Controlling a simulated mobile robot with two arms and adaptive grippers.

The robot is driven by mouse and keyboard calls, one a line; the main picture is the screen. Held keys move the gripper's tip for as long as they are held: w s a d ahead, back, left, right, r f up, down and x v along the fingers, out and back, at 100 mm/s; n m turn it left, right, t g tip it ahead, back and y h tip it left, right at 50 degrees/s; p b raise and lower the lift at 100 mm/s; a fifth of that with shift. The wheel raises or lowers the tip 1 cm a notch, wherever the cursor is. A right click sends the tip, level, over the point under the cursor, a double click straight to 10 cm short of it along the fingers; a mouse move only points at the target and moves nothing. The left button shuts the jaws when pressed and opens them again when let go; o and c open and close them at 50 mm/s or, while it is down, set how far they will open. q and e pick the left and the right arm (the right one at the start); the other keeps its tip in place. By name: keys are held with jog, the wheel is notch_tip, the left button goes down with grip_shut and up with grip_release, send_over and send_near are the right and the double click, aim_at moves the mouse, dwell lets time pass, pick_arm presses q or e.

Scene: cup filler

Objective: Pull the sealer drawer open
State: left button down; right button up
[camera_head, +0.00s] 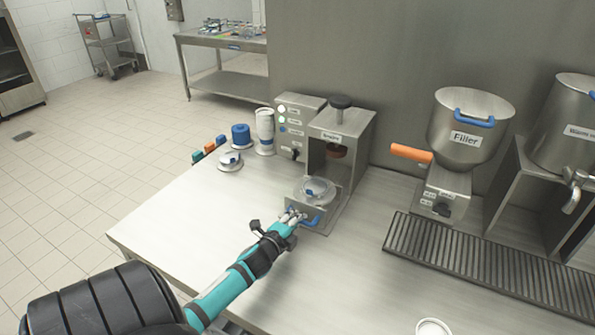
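The sealer (357,128) is a grey metal machine with a black knob on top, standing against the wall behind the table. Its drawer (329,209) sticks out at the front, low down, and holds a clear round cup or lid (317,188). A blue handle (313,222) is on the drawer front. My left gripper (292,216) is at the left part of this handle, its fingers touching or very near it. The fingers hide part of the handle, and I cannot tell whether they grip it. My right gripper is not in view.
The filler (462,135) with an orange handle stands right of the sealer, beside a black drain grate (490,262). A control box (293,112), white cups and a blue roll (241,135) stand left. The table's front left (180,225) is clear.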

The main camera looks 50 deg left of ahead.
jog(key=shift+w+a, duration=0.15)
pick_arm(q)
jog(key=c, duration=1.3)
grip_release()
jog(key=shift+c, duration=0.2)
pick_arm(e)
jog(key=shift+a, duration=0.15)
pick_arm(q)
jog(key=shift+s, duration=0.1)
jog(key=v, duration=1.1)
jog(key=shift+s+d+r, duration=0.1)
jog(key=shift+s+r, duration=0.05)
jog(key=shift+s, duration=0.25)
